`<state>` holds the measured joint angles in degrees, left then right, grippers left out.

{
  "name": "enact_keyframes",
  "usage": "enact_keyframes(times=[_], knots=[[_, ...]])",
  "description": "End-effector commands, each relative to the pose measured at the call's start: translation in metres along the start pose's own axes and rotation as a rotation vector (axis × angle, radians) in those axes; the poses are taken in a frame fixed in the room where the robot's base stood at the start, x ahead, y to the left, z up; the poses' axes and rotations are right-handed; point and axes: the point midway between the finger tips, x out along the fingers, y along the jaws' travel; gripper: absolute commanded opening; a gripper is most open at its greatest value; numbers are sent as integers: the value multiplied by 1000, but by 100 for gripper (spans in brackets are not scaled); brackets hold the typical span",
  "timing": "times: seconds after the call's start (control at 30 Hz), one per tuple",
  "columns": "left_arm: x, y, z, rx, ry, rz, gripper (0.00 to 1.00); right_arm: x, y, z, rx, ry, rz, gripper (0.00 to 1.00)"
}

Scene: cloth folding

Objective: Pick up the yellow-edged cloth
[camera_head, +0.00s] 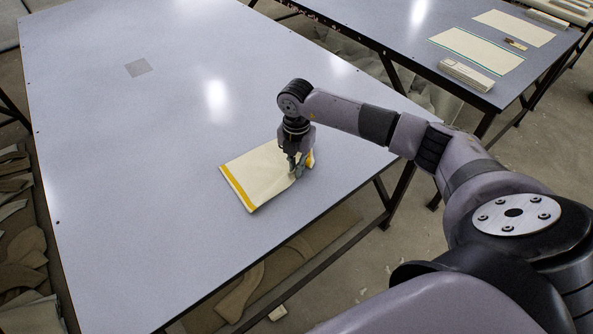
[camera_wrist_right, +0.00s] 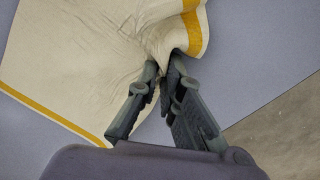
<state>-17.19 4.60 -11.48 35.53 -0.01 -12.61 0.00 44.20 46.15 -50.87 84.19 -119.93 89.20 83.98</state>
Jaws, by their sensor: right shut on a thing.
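The cream cloth with yellow edge bands (camera_head: 255,172) lies on the grey table near its right edge. My right gripper (camera_head: 297,172) points down at the cloth's right part and is shut on it. In the right wrist view, the fingertips (camera_wrist_right: 165,72) pinch a bunched fold of the cloth (camera_wrist_right: 85,55). The cloth is wrinkled around the pinch, and one yellow-banded corner stands up beside the fingers. The far left part of the cloth looks flat on the table. My left gripper is not in view.
A second table (camera_head: 400,35) at the upper right bears flat cloths (camera_head: 478,50) and a stack (camera_head: 466,76). Fabric pieces (camera_head: 20,240) lie below at the left.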

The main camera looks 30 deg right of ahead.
Motion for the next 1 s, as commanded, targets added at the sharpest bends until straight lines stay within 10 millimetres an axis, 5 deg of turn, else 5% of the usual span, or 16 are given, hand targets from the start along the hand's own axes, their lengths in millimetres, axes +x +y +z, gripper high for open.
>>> enact_keyframes(times=[0.4,1.0], knots=[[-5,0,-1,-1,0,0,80,0,-4,-2,-1,4,-15,0],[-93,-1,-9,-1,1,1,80,-118,-1,-1,-1,2,-4,0]])
